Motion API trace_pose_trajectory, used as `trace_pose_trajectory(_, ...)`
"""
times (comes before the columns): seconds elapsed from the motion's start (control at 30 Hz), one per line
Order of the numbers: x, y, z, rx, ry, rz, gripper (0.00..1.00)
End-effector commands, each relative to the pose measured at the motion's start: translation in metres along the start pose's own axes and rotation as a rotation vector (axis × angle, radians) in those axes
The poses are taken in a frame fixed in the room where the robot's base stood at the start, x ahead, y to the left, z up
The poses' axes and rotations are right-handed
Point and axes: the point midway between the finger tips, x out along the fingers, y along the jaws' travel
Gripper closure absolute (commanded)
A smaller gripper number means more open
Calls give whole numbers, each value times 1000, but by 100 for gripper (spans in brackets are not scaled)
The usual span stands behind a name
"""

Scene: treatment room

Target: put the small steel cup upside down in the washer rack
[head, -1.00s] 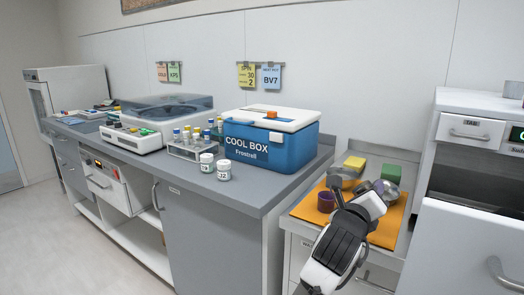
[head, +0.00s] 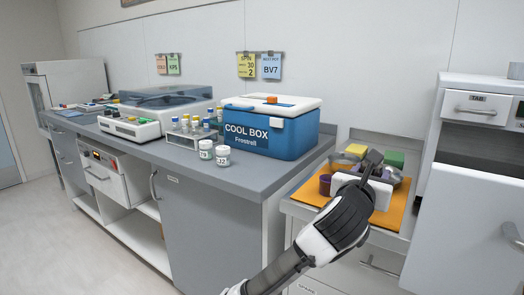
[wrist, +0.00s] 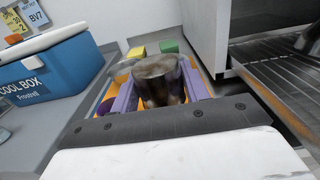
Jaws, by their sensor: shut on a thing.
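My gripper (head: 372,176) is over the orange mat at the right counter, and its arm hides part of that area in the head view. In the wrist view, my gripper (wrist: 160,90) is shut on the small steel cup (wrist: 160,82), which sits between its two purple-grey fingers. The cup is shiny and dark. I cannot tell which way up it is. A wire rack (wrist: 285,80) shows at the right of the wrist view, beside a white cabinet wall. I take it for the washer rack; its inside is mostly out of view.
The orange mat (head: 392,213) holds a purple cup (head: 325,184), a yellow block (head: 356,150), a green block (head: 394,158) and metal ware. The cool box (head: 270,132) stands on the left counter. A white appliance (head: 455,190) stands to the right of the mat.

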Motion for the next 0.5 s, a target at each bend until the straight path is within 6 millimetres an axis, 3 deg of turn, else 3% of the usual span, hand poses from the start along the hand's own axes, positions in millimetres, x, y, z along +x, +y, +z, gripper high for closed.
trace_pose_trajectory(0.5,0,0,-14,-2,-1,0,70)
